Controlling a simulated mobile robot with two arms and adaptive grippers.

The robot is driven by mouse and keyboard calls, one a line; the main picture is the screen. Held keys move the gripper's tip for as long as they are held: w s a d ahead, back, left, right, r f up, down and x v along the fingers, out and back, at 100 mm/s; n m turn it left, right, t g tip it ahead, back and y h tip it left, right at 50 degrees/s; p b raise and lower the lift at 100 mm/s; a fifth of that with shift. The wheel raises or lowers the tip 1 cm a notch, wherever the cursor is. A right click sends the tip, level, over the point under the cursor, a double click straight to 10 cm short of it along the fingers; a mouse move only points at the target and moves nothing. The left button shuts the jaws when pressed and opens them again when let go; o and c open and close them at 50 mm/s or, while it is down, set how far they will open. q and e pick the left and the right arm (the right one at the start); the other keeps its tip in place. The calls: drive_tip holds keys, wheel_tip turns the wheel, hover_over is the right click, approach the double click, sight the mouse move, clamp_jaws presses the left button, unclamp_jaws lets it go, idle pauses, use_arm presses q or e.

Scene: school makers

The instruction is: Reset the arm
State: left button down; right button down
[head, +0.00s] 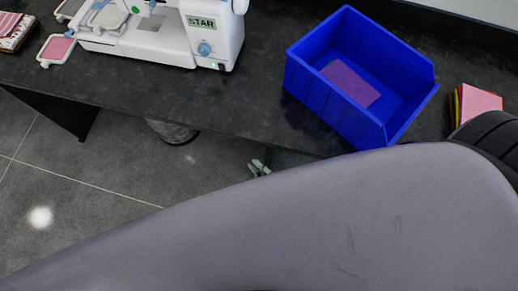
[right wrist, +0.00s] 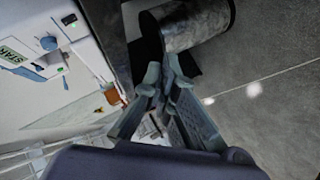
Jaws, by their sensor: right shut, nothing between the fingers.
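My right gripper (head: 260,167) shows as small grey fingertips just past the front edge of the dark table, beyond my large grey arm link that fills the lower part of the head view. In the right wrist view my right gripper (right wrist: 165,82) has its fingers brought together with nothing between them. Most of the right gripper is hidden behind the arm link in the head view. My left gripper is not in view.
On the dark table (head: 130,85) stand a white sewing machine (head: 215,45) and a blue bin (head: 330,105) with a purple cloth piece (head: 350,82) inside. Pink-topped cloth stacks lie at the right (head: 480,103) and far left. A grey cylinder (right wrist: 195,25) stands below the table. Tiled floor is open at lower left.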

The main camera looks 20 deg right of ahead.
idle(0.5)
drive_tip(key=s+d+f+m+g+h+b, duration=0.15)
drive_tip(key=s+f, duration=0.25)
drive_tip(key=f, duration=0.4)
drive_tip(key=s+d+f+m+g, duration=0.2)
drive_tip(key=s+f+m+g, duration=0.15)
drive_tip(key=f, duration=0.55)
drive_tip(key=s+d+f+m+g+h, duration=0.1)
drive_tip(key=s+d+f+m+g, duration=0.2)
drive_tip(key=s, duration=0.5)
drive_tip(key=s+d+f+m+g+h+b, duration=0.1)
drive_tip(key=s+d+f+m+g, duration=0.2)
drive_tip(key=s+d+f, duration=0.4)
wheel_tip(320, 180, down, 3)
drive_tip(key=shift+s+d+r+m+b, duration=0.1)
drive_tip(key=shift+s+d+m+b, duration=0.25)
drive_tip(key=shift+m, duration=0.55)
